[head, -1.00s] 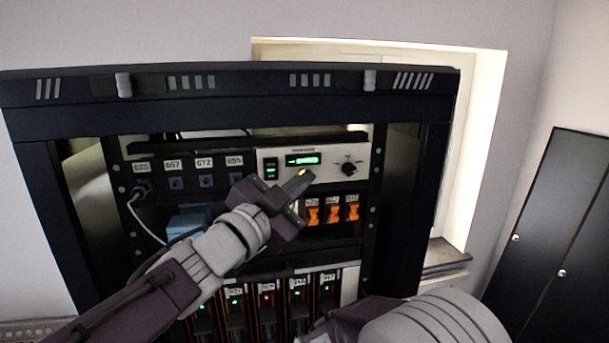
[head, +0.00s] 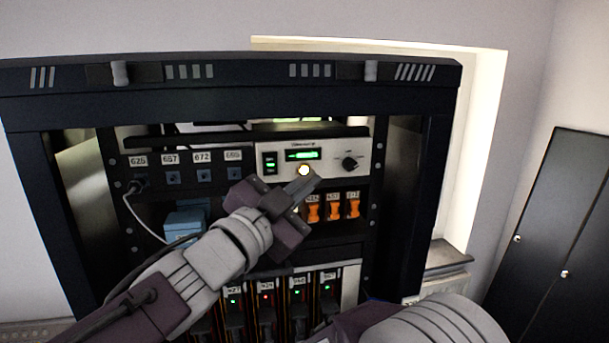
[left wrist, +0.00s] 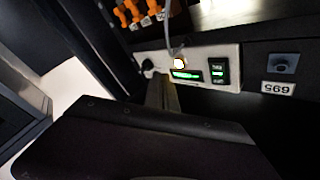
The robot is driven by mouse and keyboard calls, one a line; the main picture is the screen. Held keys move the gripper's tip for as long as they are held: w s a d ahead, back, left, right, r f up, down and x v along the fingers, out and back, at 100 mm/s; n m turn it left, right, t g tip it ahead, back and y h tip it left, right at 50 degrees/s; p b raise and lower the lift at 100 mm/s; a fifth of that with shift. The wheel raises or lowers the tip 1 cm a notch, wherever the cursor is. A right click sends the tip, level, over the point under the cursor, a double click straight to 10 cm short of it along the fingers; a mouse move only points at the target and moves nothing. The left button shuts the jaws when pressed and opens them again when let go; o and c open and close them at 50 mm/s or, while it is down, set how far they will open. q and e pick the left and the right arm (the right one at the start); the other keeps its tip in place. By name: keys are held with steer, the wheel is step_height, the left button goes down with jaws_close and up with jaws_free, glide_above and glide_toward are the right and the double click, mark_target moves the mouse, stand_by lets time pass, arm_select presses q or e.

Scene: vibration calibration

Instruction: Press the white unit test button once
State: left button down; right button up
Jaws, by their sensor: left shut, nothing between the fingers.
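The white unit (head: 330,152) sits in the rack, with a green display (head: 304,155), a green-lit switch (head: 270,163) and a black knob (head: 350,163). Its round test button (head: 304,170) glows pale yellow below the display. It also shows bright in the left wrist view (left wrist: 180,62). My left gripper (head: 305,182) is shut and empty, its tips just below the button in the head view. I cannot tell whether they touch it. In the left wrist view the fingers (left wrist: 161,95) point toward the unit beside the button. My right gripper is not in view.
Orange switches (head: 333,208) sit below the white unit. Labelled sockets (head: 203,175) are to its left, one with a plugged cable. Modules with small lights (head: 266,300) stand lower down. The dark rack frame (head: 418,95) surrounds all of this.

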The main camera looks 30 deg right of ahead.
arm_select(q)
steer(key=s, duration=0.1)
steer(key=s+a+b, duration=0.1)
steer(key=s, duration=0.1)
steer(key=shift+s, duration=0.2)
stand_by(1.2)
